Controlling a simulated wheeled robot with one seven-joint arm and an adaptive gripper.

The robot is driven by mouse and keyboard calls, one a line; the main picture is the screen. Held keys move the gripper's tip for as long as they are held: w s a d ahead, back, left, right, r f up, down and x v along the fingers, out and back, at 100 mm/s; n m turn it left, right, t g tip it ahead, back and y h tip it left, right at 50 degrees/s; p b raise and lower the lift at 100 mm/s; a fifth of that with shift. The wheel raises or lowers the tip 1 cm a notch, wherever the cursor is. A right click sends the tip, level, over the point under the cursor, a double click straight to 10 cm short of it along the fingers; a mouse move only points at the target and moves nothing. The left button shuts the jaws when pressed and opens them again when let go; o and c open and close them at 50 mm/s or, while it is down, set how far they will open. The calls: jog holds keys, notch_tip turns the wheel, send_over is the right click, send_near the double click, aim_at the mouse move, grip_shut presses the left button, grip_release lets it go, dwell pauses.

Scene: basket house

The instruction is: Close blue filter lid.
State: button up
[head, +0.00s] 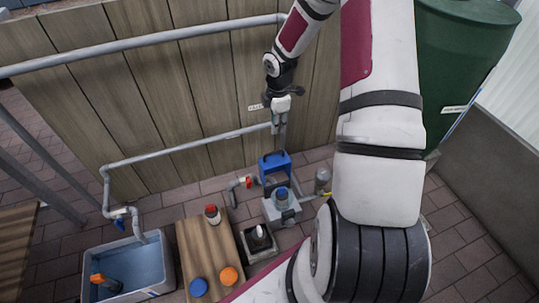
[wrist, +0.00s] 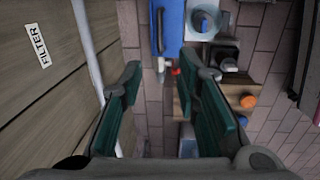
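The blue filter lid (head: 275,163) stands raised, roughly upright, at the back of the grey filter box (head: 283,210). A blue round part (head: 281,194) sits in the open box. My gripper (head: 279,124) hangs pointing down just above and behind the lid, by the wooden wall. In the wrist view my gripper (wrist: 160,64) is open, with two teal fingers apart and nothing held between them. The lid (wrist: 168,24) shows beyond the fingertips, with the filter box (wrist: 205,20) to its right. I cannot tell whether a finger touches the lid.
A horizontal grey pipe (head: 190,149) runs along the wooden wall (head: 150,80). A blue water basin (head: 135,268) stands at lower left. A wooden board (head: 208,255) holds a blue cap (head: 198,287), orange cap (head: 228,276) and red-topped jar (head: 212,214). A green tank (head: 460,60) stands right.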

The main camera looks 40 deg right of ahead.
aim_at(274, 153)
jog(key=f+b, duration=0.2)
jog(key=f, duration=0.3)
jog(key=w+f+b, duration=0.1)
jog(key=f+b, duration=0.1)
jog(key=f, duration=0.3)
jog(key=f+b, duration=0.2)
jog(key=f, duration=0.4)
jog(key=shift+w+d, duration=0.35)
grip_shut()
